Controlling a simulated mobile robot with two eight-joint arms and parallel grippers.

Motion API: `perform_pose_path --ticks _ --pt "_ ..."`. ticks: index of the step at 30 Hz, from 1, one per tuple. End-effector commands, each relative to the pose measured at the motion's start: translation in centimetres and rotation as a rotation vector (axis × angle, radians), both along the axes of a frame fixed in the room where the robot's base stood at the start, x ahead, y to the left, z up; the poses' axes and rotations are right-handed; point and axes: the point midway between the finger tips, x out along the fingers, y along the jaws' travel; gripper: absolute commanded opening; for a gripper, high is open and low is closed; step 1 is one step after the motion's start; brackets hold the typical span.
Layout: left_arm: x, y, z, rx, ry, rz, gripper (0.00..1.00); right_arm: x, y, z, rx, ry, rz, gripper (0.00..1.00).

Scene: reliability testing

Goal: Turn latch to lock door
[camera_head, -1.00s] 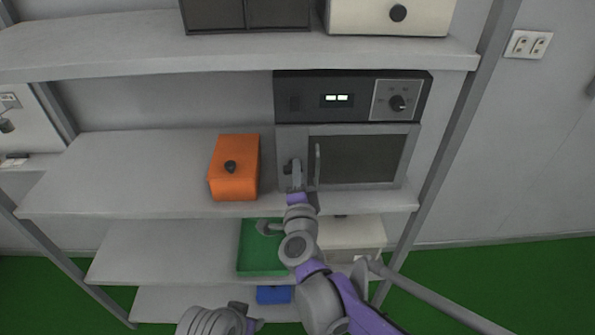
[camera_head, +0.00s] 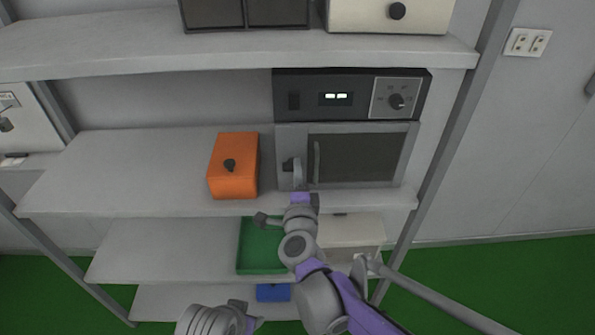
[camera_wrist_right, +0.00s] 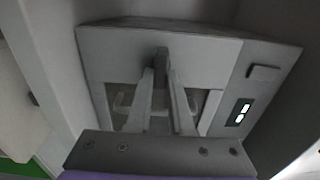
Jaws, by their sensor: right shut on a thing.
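A dark grey oven-like appliance stands on the middle shelf, with a grey-framed door (camera_head: 365,158) that looks closed. The door has a dark window and an upright bar handle (camera_head: 316,162). A small dark latch (camera_head: 288,165) sits left of the handle. My right gripper (camera_head: 297,168) is at the latch, just left of the handle, its wrist below. In the right wrist view its two long fingers are closed on the dark latch (camera_wrist_right: 161,57), which shows between their tips. The fingers partly hide the latch's angle.
An orange box (camera_head: 233,168) with a dark knob stands left of the appliance. A green tray (camera_head: 262,258) and a white box (camera_head: 352,238) sit on the lower shelf. The middle shelf's left side is clear.

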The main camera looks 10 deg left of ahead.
Motion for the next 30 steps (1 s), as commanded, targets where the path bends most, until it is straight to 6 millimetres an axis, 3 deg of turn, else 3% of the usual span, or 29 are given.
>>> perform_pose_path --ticks 1,6,17,30 --pt "0.0 0.0 0.0 0.000 0.000 0.000 0.50 0.0 0.0 0.0 0.002 0.001 0.000 0.22" --pt "0.0 0.0 0.0 0.000 0.000 0.000 0.50 0.0 0.0 0.0 0.001 0.000 0.000 0.50" --pt "0.0 0.0 0.0 0.000 0.000 0.000 0.50 -0.5 -0.1 0.0 0.001 0.000 0.001 0.50" --pt "0.0 0.0 -0.2 0.000 0.001 0.000 0.50 -8.3 -2.3 0.0 0.001 0.000 0.002 0.50"
